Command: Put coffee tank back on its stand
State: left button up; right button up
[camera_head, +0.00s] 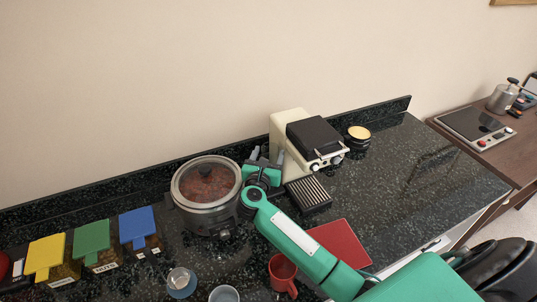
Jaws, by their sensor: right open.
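A cream and black coffee machine (314,135) stands against the back wall, with a dark ribbed tray (308,193) at its front. No separate coffee tank can be clearly made out; something may be hidden behind my right gripper and wrist. My right gripper (267,156) is open, its grey fingertips pointing to the back wall, in the narrow gap between the slow cooker and the coffee machine. I cannot tell whether anything lies between the fingers. My left gripper is not in view.
A slow cooker (205,190) with a glass lid is close left of my right gripper. A red mug (282,272) and a red mat (337,243) lie by my forearm. The counter's right part (430,170) is clear.

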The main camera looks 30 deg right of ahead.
jog(key=v, duration=1.1)
jog(key=shift+s+b, duration=0.2)
jog(key=shift+b, duration=0.1)
jog(key=shift+a+f, duration=0.1)
jog(key=shift+a, duration=0.05)
